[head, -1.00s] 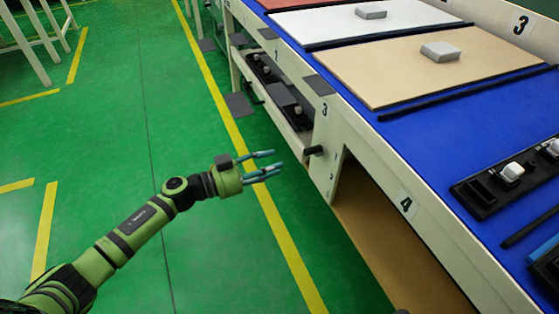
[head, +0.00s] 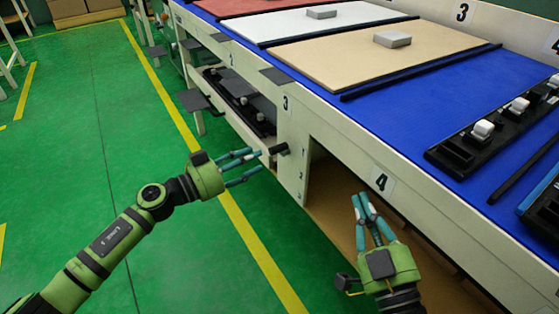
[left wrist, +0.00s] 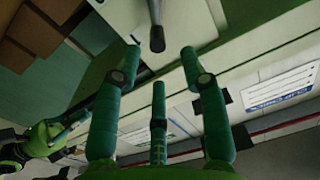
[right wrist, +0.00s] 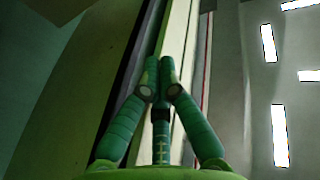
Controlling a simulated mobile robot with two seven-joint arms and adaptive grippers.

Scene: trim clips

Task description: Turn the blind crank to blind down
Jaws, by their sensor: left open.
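The blind crank is a short dark handle (head: 278,148) that sticks out from the pale bench post beside the number 3 label. It also shows at the top of the left wrist view (left wrist: 156,38). My left gripper (head: 256,162) is open and empty, its fingertips just short of the handle and pointing at it. In the left wrist view the handle lies ahead, between the lines of the two outer fingers. My right gripper (head: 360,201) is in front of the opening under the number 4 label, fingers drawn together with nothing visible between them. No blind can be made out.
The long bench has a blue top (head: 430,105) with coloured panels and grey blocks (head: 392,39). A lower shelf (head: 240,105) holds dark parts left of the crank. Small dark plates (head: 193,100) jut from the bench side. The green floor (head: 95,150) on the left is clear.

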